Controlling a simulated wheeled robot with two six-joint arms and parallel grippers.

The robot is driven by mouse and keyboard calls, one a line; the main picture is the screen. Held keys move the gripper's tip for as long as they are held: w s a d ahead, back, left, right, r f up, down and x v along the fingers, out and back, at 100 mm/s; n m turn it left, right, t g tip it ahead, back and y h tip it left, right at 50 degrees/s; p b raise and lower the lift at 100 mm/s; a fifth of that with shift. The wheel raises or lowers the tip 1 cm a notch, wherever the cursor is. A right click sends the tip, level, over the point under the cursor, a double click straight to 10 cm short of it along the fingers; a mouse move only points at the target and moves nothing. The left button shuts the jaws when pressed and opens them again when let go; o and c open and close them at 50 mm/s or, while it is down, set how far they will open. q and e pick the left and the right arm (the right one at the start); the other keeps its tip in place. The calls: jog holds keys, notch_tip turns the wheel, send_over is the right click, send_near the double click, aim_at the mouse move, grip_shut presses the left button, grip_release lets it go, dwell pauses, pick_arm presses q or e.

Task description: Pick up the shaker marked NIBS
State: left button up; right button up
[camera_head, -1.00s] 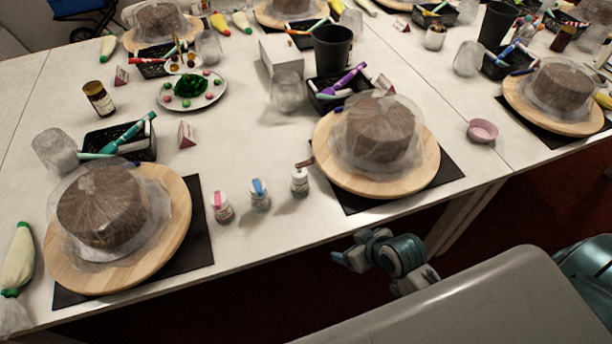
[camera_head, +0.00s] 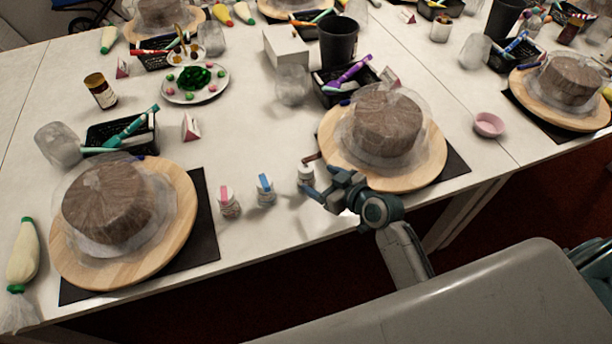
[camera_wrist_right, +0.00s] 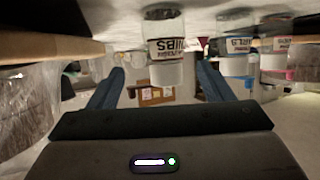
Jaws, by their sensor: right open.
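The NIBS shaker (camera_wrist_right: 166,45) shows its label in the wrist view, ahead of and between my two fingers. In the head view it is the rightmost of three small white shakers (camera_head: 306,174), standing on the table near the right turntable. My right gripper (camera_head: 327,191) is open, at the table's front edge, close to this shaker and partly in front of it. Its two fingers also show in the wrist view (camera_wrist_right: 160,70), with nothing held between them. My left gripper is out of view.
A blue-topped shaker (camera_head: 265,189) and a pink-topped shaker (camera_head: 229,203) stand just left of the NIBS shaker. The right wooden turntable (camera_head: 424,174) with a wrapped cake is close on the right. The left turntable (camera_head: 181,215) stands further left. Bare table lies behind the shakers.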

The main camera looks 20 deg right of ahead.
aim_at(312, 179)
jog(key=shift+w+a+f, duration=0.25)
jog(key=shift+w+a, duration=0.05)
jog(key=shift+w, duration=0.25)
jog(key=x, duration=0.1)
jog(key=p+x, duration=0.1)
jog(key=x, duration=0.2)
jog(key=shift+s+a+f+p, duration=0.2)
jog(key=shift+a+f+p, duration=0.05)
jog(key=shift+f+p, duration=0.1)
jog(key=shift+w+a+f, duration=0.1)
jog(key=shift+w+f, duration=0.15)
jog(key=shift+w, duration=0.1)
jog(key=c, duration=1.1)
jog(key=shift+c, duration=0.3)
jog(key=shift+r, duration=0.15)
